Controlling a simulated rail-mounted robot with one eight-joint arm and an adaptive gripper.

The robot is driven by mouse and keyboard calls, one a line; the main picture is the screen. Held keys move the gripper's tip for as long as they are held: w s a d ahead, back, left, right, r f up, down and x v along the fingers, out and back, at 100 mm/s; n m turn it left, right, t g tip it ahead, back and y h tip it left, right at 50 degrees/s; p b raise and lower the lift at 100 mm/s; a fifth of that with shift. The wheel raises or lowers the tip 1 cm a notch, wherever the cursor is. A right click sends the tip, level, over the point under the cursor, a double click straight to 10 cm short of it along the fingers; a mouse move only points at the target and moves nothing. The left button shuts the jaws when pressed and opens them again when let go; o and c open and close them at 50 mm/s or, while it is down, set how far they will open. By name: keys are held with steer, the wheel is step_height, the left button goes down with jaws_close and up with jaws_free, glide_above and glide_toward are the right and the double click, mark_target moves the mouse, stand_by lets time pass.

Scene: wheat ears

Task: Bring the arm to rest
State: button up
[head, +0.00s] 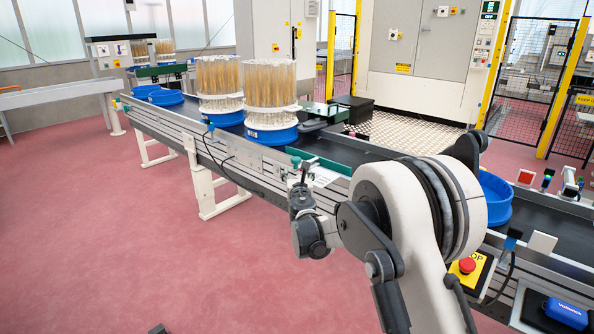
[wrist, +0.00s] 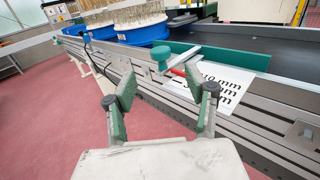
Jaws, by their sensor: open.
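My gripper (wrist: 165,98) is open and empty in the wrist view, its two green-padded fingers spread apart. Beyond the fingers is the near side rail of the conveyor (wrist: 265,115), with a white printed sheet (wrist: 225,85) and a green-capped part (wrist: 161,55) beside it. In the head view my arm reaches from the lower right toward the conveyor (head: 345,150). My gripper end is near the conveyor's front edge; its fingers are too small there to tell apart.
Blue round trays (head: 272,135) with racks of wheat ears (head: 270,83) stand on the conveyor. An empty-looking blue tray (head: 495,198) is behind my arm. A red stop button (head: 467,265) sits at lower right. The red floor (head: 120,240) at left is clear.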

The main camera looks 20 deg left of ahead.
steer(key=shift+d, duration=0.1)
stand_by(0.4)
steer(key=s+d+r+m+h, duration=0.2)
steer(key=d+r+m, duration=0.3)
steer(key=d, duration=0.5)
steer(key=s+d+r+m+g+h, duration=0.1)
steer(key=s+d+r+m+h, duration=0.15)
steer(key=d+r+m, duration=0.55)
steer(key=s+d+r+m+h, duration=0.1)
steer(key=d+r+m+h, duration=0.15)
steer(key=d, duration=0.85)
steer(key=s+d+f+m+g+h, duration=0.2)
steer(key=s+d+m+g, duration=0.3)
steer(key=s+d+m, duration=1.5)
steer(key=s+d+f+m+g+y, duration=0.1)
steer(key=s+d+f+m+g, duration=0.3)
steer(key=s, duration=0.8)
steer(key=s+f+m+t+y, duration=0.15)
steer(key=s+f, duration=0.35)
steer(key=s, duration=0.8)
step_height(320, 180, up, 12)
steer(key=p, duration=1.2)
steer(key=shift+w+d+r+g+h+p, duration=0.25)
steer(key=shift+g+h+p, duration=0.1)
steer(key=shift+h, duration=0.1)
